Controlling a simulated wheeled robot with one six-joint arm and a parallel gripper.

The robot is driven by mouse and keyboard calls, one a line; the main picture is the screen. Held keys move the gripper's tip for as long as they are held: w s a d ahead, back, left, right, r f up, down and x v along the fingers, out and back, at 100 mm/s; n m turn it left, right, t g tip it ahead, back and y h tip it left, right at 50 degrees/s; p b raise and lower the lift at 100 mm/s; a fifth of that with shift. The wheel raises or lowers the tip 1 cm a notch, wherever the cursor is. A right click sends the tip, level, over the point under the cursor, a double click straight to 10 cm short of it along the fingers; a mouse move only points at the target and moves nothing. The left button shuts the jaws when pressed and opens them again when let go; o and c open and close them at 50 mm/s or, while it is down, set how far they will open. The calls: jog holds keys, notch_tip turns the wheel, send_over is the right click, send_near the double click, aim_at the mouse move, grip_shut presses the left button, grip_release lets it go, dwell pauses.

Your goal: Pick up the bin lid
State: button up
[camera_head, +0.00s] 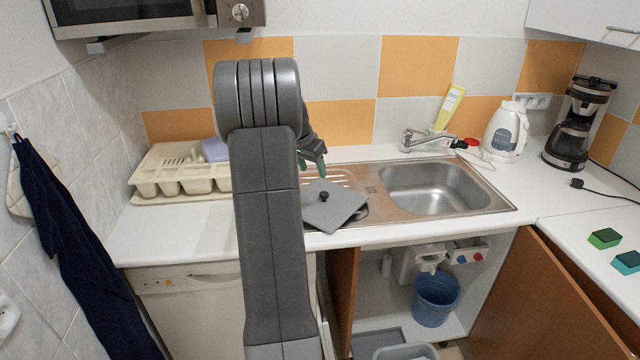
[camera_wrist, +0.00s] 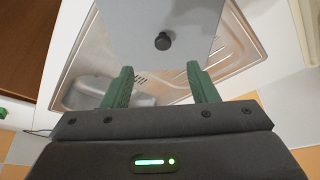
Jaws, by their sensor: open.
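The bin lid (camera_head: 332,205) is a flat grey square plate with a small black knob in its middle. It lies on the left, drainer side of the steel sink, partly over a round dark opening. It also shows in the wrist view (camera_wrist: 185,45), with its knob ahead of the fingers. My gripper (camera_wrist: 162,85) is open, its two green fingers apart with nothing between them. In the head view my gripper (camera_head: 312,165) is mostly hidden behind my arm, above the drainer, behind and to the left of the lid.
The steel sink (camera_head: 480,207) has an empty basin right of the lid. A cream dish rack (camera_head: 170,190) stands left, partly behind my arm. A faucet (camera_head: 420,138), white kettle (camera_head: 503,135) and coffee maker (camera_head: 575,135) stand behind and right. A blue bin (camera_head: 436,300) sits in the open cabinet below.

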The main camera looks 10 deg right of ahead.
jog(key=p, duration=0.2)
send_over(324, 193)
jog(key=s+a, duration=0.2)
notch_tip(324, 193, down, 7)
jog(key=shift+p+x, duration=0.85)
jog(key=shift+x, duration=1.85)
grip_shut()
